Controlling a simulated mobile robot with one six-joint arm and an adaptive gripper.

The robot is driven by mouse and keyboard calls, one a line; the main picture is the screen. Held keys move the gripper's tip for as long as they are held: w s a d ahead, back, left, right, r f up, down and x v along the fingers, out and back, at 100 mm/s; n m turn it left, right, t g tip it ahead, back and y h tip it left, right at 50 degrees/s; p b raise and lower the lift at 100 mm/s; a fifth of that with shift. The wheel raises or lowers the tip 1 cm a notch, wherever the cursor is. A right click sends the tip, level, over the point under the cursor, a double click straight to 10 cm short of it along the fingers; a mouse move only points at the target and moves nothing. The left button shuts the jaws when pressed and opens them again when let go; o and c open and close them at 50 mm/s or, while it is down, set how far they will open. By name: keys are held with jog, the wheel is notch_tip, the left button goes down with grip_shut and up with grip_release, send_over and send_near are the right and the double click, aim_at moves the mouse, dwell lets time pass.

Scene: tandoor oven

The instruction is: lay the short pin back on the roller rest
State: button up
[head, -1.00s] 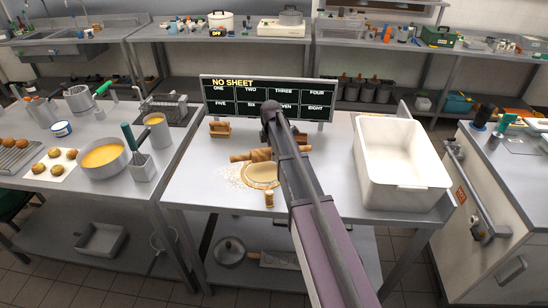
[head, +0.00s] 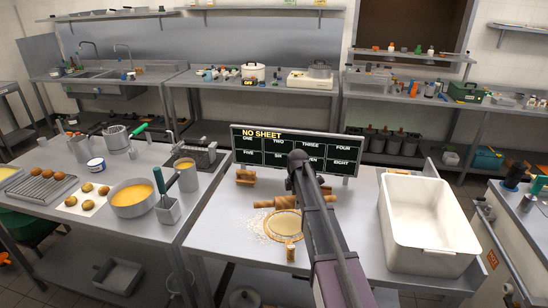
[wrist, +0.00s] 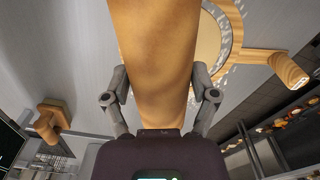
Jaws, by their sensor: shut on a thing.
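A light wooden pin, taken as the short pin (wrist: 155,45), fills the middle of the wrist view. My gripper (wrist: 162,95) is shut on it, a finger on each side. The pin also shows in the head view (head: 272,204), its left end beside my arm, behind the round of dough. A small wooden rest (head: 246,177) stands at the back left of the table, in front of the menu board, apart from the pin. It also shows at left in the wrist view (wrist: 50,119). More wood (head: 329,190) shows right of my arm. My arm hides the gripper in the head view.
A round board with dough (head: 284,224) and a handle (head: 291,250) lies in front of the pin, with scattered flour. The menu board (head: 296,150) stands behind. A white tub (head: 430,264) fills the right of the table. The table's left front is clear.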

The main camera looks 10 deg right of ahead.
jog(key=shift+r+p, duration=4.15)
jog(key=shift+r, duration=0.05)
jog(key=shift+s, duration=0.1)
